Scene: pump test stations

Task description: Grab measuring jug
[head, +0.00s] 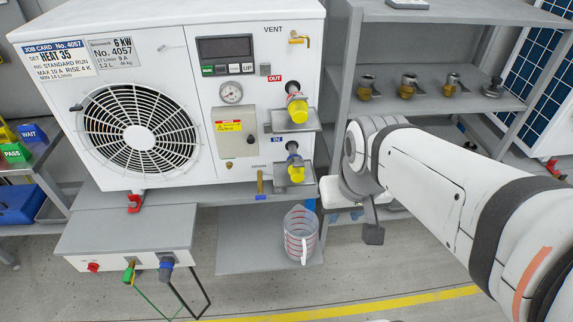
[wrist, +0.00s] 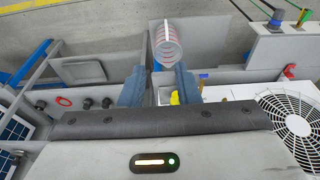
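The measuring jug (head: 301,235) is clear with red markings and a white handle. It stands upright on a low grey shelf (head: 240,248) under the heat pump unit in the head view. In the wrist view the jug (wrist: 167,42) shows just beyond the tips of my gripper (wrist: 160,72). The two blue-grey fingers are apart with nothing between them, so the gripper is open. In the head view my arm reaches in from the right and the gripper end is mostly hidden behind it, to the right of and apart from the jug.
The white heat pump unit (head: 180,90) with yellow-capped ports stands above the shelf. A grey control box (head: 125,235) with cables is at the left. A grey rack (head: 435,98) with brass fittings stands at the right. The floor in front is open, with a yellow line (head: 350,309).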

